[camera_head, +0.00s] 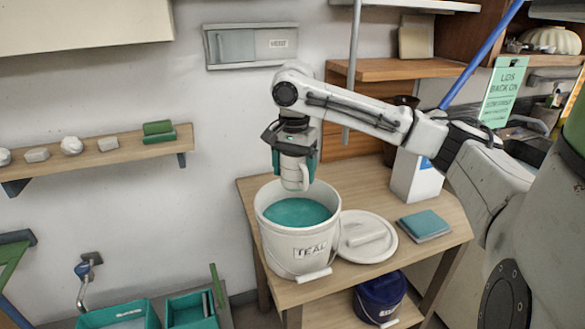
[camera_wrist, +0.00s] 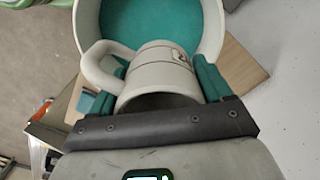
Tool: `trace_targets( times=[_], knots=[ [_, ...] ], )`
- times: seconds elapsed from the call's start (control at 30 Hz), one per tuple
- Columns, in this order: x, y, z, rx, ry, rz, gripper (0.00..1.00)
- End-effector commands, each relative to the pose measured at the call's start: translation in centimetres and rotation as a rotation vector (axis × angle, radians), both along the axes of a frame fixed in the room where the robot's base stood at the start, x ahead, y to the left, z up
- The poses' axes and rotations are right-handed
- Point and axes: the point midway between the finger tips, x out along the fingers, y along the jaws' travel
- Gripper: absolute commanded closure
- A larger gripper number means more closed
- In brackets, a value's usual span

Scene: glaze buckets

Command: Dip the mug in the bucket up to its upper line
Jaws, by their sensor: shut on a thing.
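The pale grey mug (camera_head: 294,173) hangs in my gripper (camera_head: 299,160), which is shut on it above the bucket. In the wrist view the mug (camera_wrist: 157,75) lies between the green finger pads of my gripper (camera_wrist: 157,88), with its handle to the left and a small dark mark on its side. The white bucket (camera_head: 299,250), labelled TEAL, stands on the wooden table, full of teal glaze (camera_head: 297,212) to below its rim. The mug's lower end is near the bucket's far rim in the head view and appears above the glaze.
A white lid (camera_head: 385,247) lies right of the bucket on the table (camera_head: 440,240), with a teal book-like block (camera_head: 424,225) beyond it. A white box (camera_head: 415,178) stands behind. A dark blue bucket (camera_head: 380,297) sits on the lower shelf. A wall shelf is at left.

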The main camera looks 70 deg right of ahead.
Motion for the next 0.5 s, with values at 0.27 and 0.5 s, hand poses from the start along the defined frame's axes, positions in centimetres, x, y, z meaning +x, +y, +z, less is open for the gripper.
trace_targets(
  times=[0.27, 0.5],
  knots=[
    [0.0, 0.0, -1.8, -0.001, -0.001, 0.0, 0.7],
    [0.0, 0.2, -1.7, 0.0, -0.001, 0.0, 0.7]
  ],
)
